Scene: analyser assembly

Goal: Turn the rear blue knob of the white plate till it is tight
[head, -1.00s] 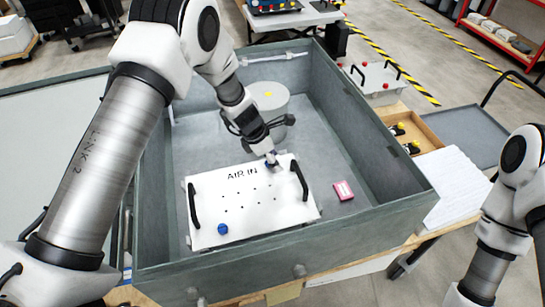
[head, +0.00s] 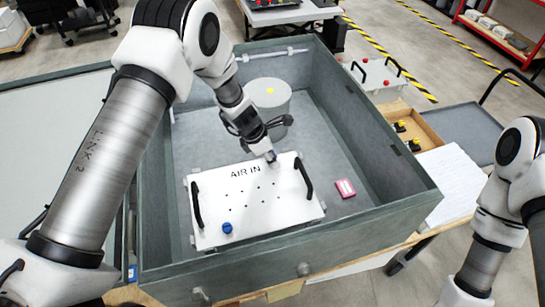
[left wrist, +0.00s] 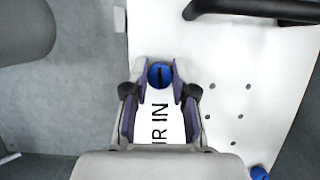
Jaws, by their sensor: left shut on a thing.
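The white plate (head: 255,215), marked AIR IN, lies in the grey box with a black handle at each side. The rear blue knob (left wrist: 160,75) sits at the plate's edge near the lettering; a dark slot shows across its top. My left gripper (head: 271,157) reaches down to it from above. In the left wrist view its fingers (left wrist: 160,78) are closed on both sides of the knob. In the head view the fingers mostly hide this knob. The front blue knob (head: 227,228) is free at the near edge. My right gripper is out of view.
The grey box's walls (head: 385,150) surround the plate. A light grey cylinder (head: 268,95) stands behind my left gripper. Clear floor remains at the box's right side. A wooden tray (head: 425,137) stands outside, right.

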